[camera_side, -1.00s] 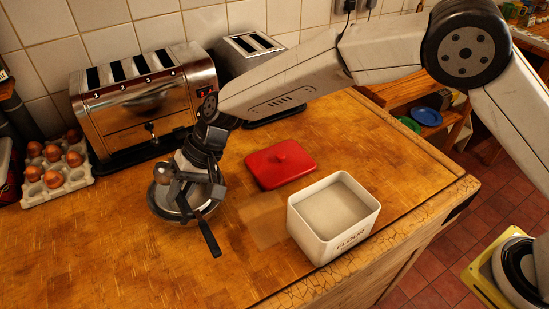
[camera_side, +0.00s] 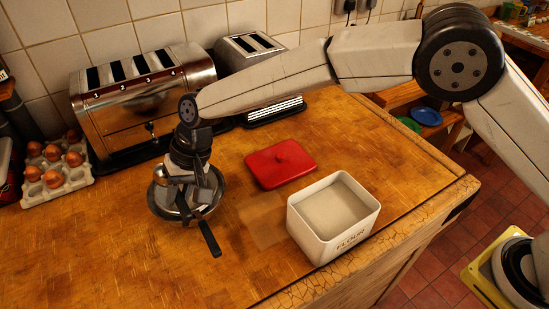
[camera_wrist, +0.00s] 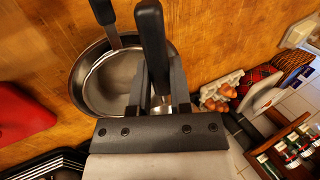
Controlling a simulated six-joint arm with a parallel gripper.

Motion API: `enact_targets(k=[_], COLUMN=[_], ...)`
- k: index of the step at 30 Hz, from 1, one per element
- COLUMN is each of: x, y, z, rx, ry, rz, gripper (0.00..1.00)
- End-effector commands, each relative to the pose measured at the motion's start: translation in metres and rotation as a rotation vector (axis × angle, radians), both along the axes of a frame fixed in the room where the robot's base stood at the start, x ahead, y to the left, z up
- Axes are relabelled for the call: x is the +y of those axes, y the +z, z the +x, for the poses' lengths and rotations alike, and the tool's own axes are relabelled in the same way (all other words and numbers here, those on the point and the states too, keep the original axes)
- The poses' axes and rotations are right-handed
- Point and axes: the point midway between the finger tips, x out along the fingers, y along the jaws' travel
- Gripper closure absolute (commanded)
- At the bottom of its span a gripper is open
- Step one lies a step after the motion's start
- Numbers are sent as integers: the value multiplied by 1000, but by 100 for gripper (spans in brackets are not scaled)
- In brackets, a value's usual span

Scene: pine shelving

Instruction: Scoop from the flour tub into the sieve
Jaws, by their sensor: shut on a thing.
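The white flour tub (camera_side: 302,226) stands open on the worktop, with pale flour (camera_side: 333,213) inside. The sieve (camera_side: 211,240), a metal bowl shape with a black handle, lies left of the tub. In the wrist view the sieve (camera_wrist: 95,90) shows below my gripper, its handle pointing up; a pale surface shows inside, but I cannot tell how much is flour. My gripper (camera_side: 193,195) is over the sieve, pointing down, shut on the black handle of the scoop (camera_wrist: 150,35). The scoop's metal end is mostly hidden behind the fingers.
A large toaster (camera_side: 145,105), a smaller toaster (camera_side: 250,48) and an egg tray (camera_side: 58,185) stand along the back and left. The front left worktop (camera_side: 90,260) is clear. The worktop ends just right of the tub.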

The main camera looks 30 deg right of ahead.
Motion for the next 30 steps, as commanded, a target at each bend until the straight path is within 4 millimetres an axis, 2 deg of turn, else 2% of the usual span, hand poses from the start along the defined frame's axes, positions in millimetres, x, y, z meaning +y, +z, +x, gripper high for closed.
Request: enact_targets(k=[21, 30], x=[1, 0], y=[25, 29], z=[0, 0], rx=[-18, -19], ry=[3, -1], rz=[-373, -442], gripper=[100, 100])
